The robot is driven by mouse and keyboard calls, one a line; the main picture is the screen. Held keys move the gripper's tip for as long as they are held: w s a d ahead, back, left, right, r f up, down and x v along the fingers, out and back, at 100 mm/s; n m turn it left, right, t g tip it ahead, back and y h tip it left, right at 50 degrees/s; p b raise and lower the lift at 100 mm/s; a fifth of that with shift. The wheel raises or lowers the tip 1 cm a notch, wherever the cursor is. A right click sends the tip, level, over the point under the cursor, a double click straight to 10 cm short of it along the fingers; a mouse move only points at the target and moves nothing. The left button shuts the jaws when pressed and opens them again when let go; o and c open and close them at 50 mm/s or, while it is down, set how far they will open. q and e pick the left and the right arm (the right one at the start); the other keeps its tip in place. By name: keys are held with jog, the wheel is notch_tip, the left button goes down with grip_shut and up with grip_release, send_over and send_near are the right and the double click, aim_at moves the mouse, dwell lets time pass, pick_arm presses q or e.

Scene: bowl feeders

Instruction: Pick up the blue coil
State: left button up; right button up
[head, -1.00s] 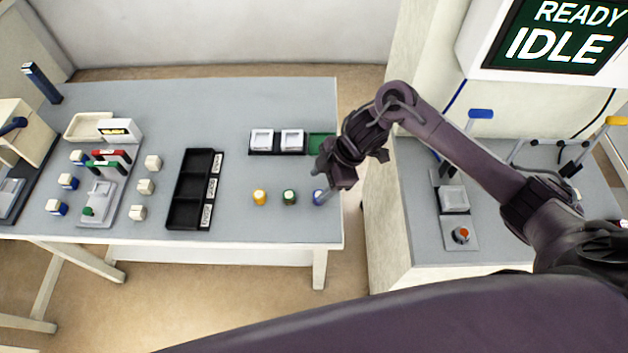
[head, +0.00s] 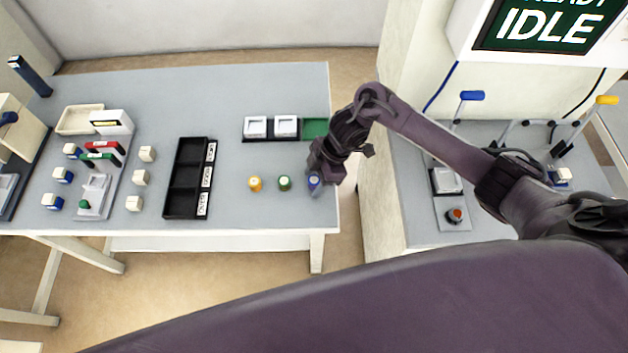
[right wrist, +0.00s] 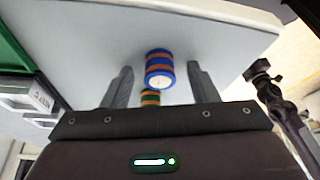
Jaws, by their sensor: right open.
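The blue coil (head: 314,180) stands on the table at the right end of a row of coils, near the table's right edge. In the right wrist view the blue coil (right wrist: 159,68), with blue and orange-brown bands, sits between the two fingers, with a gap on each side. My right gripper (head: 315,187) is open at the coil; it also shows in the right wrist view (right wrist: 157,82). My left gripper is not in view.
A black three-compartment tray (head: 188,178) lies further left. A black rack with white blocks and a green slot (head: 315,128) lies behind the coils. A screen (head: 548,24) reads IDLE.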

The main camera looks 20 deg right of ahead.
aim_at(315, 180)
jog(key=c, duration=1.1)
jog(key=shift+o, duration=0.2)
jog(key=d+r+m+t+h+p, duration=0.1)
jog(key=d+r+m+t+h, duration=0.1)
jog(key=r+m, duration=0.7)
jog(key=d+r+m+t+h+p, duration=0.2)
jog(key=r+m, duration=0.6)
jog(key=r, duration=1.2)
jog(key=shift+w+d+m+t+h, duration=0.3)
jog(key=shift+d+m, duration=0.1)
jog(key=shift+d, duration=0.4)
